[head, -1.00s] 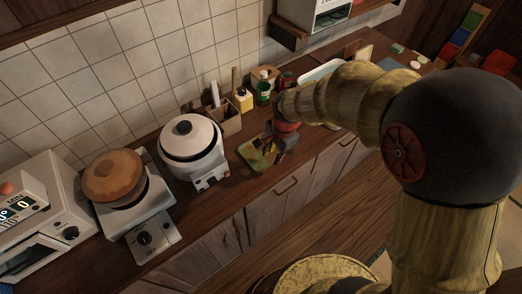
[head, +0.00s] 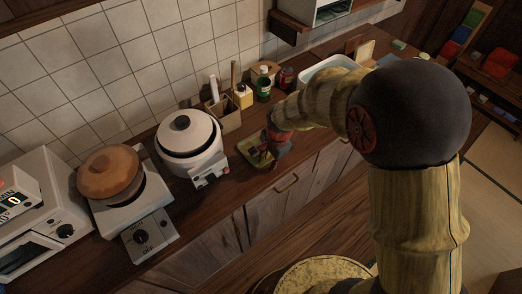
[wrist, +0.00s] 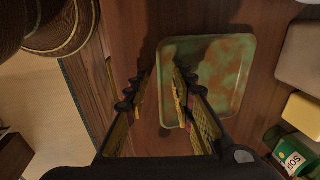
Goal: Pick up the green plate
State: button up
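The green plate (head: 247,160) is a small square tray with rounded corners and brown mottling. It lies flat on the wooden counter, partly covered by my gripper in the head view. In the wrist view the plate (wrist: 222,72) is right of centre, its whole top nearly in sight. My gripper (wrist: 161,74) is open and empty. Its right finger overlaps the plate's left rim in the picture, and its left finger is over bare counter. I cannot tell the height of the fingertips above the plate. In the head view my gripper (head: 268,156) is at the plate's right side.
A white rice cooker (head: 190,145) stands left of the plate. A wooden holder (head: 222,116), a yellow bottle (head: 243,97) and a green bottle (head: 264,88) stand behind it. A stove with a brown pot (head: 110,174) is farther left. A white basin (head: 325,68) is at the back right.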

jog(key=shift+c, duration=1.2)
grip_shut()
